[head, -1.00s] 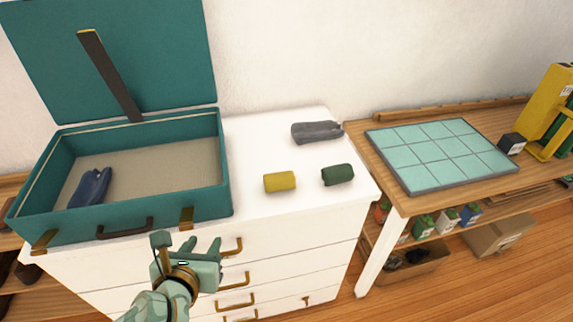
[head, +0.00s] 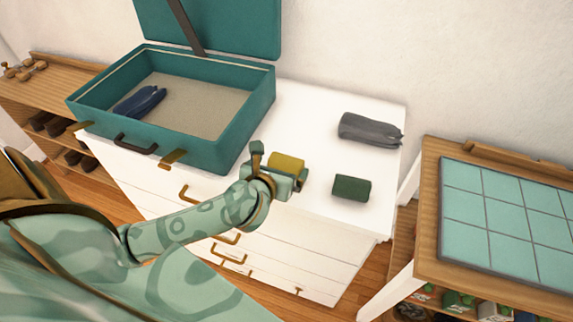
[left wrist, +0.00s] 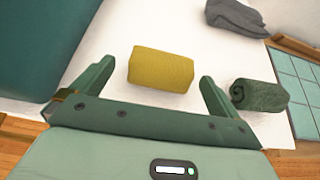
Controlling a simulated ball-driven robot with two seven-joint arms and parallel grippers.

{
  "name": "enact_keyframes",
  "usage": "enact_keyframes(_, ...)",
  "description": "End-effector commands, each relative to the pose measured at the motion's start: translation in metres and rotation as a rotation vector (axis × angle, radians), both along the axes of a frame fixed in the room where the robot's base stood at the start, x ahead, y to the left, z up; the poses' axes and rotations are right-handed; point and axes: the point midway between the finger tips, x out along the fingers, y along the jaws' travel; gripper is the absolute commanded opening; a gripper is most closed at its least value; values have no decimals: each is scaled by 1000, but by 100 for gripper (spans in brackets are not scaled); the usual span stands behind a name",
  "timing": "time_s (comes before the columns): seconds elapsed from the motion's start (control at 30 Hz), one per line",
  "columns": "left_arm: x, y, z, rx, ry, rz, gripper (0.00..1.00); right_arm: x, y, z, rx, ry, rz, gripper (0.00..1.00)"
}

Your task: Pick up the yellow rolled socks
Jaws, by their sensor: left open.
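The yellow rolled socks (head: 287,160) lie on the white dresser top, partly hidden behind my left gripper (head: 280,167) in the head view. In the left wrist view the yellow socks (left wrist: 161,68) show between and just beyond the two fingers of the left gripper (left wrist: 156,74). The fingers are open, with a gap on each side of the socks. I cannot tell how high the gripper is above the dresser top. My right gripper is out of view.
A dark green roll (head: 351,188) lies close to the right of the socks. Grey folded clothing (head: 369,131) lies behind. An open teal suitcase (head: 228,143) with a dark blue item (head: 139,102) stands left. A wooden table (head: 428,190) with a tiled panel (head: 505,213) is at right.

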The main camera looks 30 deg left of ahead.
Motion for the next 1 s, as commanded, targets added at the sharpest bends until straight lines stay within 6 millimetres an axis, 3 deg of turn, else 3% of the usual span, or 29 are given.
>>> enact_keyframes(0.23,36,6,-16,1,-1,0,100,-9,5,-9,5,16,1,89)
enact_keyframes(0.5,41,7,-17,0,-1,-1,100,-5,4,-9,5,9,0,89)
enact_keyframes(0.53,41,7,-17,0,-1,-1,97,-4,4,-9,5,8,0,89)
enact_keyframes(0.7,40,7,-17,0,-1,-1,55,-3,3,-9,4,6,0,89)
enact_keyframes(1.0,40,7,-16,0,-1,-1,55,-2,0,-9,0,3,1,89)
